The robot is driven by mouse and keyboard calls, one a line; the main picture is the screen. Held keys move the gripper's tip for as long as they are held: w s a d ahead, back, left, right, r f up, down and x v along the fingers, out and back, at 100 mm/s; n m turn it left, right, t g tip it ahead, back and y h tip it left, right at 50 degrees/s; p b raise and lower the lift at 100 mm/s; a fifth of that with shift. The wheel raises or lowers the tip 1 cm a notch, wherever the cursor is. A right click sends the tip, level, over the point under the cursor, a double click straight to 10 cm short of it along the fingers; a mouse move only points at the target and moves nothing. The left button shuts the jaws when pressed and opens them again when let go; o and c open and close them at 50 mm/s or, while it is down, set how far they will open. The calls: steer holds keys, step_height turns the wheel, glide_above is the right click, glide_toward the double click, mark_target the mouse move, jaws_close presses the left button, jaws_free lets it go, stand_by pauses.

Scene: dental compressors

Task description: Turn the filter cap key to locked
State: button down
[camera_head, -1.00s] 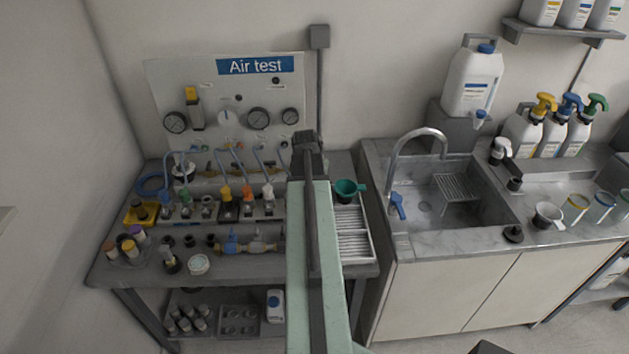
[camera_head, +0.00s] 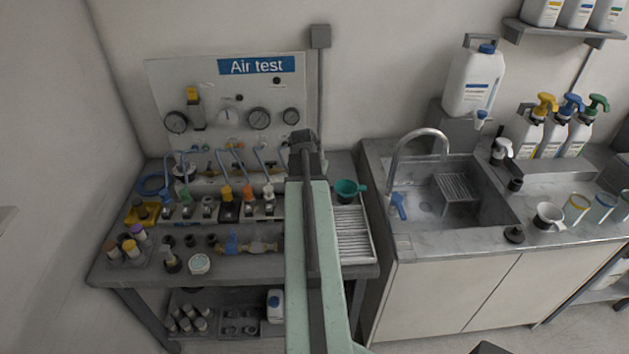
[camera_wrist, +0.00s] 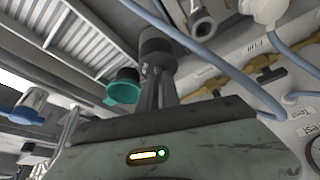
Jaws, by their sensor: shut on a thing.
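A dark grey cylindrical cap (camera_wrist: 157,42) shows in the wrist view, with my gripper (camera_wrist: 158,82) shut on it. The fingers meet its near end. Small pale marks show beside the fingers, too small to read. In the head view my arm's dark end is over the back right of the bench, by the air test board (camera_head: 225,95), and it hides the cap and the fingers. Which way the key points, and whether it is at locked, I cannot tell.
A green cup (camera_head: 347,187) stands right of my arm, by a white ribbed tray (camera_head: 352,240); the cup also shows in the wrist view (camera_wrist: 124,88). Blue hoses (camera_wrist: 240,95) pass close beside the gripper. A row of valves (camera_head: 205,208) stands to the left, a sink (camera_head: 440,205) to the right.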

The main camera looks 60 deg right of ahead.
stand_by(0.6)
steer(key=c, duration=1.5)
jaws_free()
steer(key=shift+c, duration=0.2)
steer(key=p+v, duration=0.7)
steer(key=shift+r, duration=0.35)
steer(key=shift+a, duration=0.15)
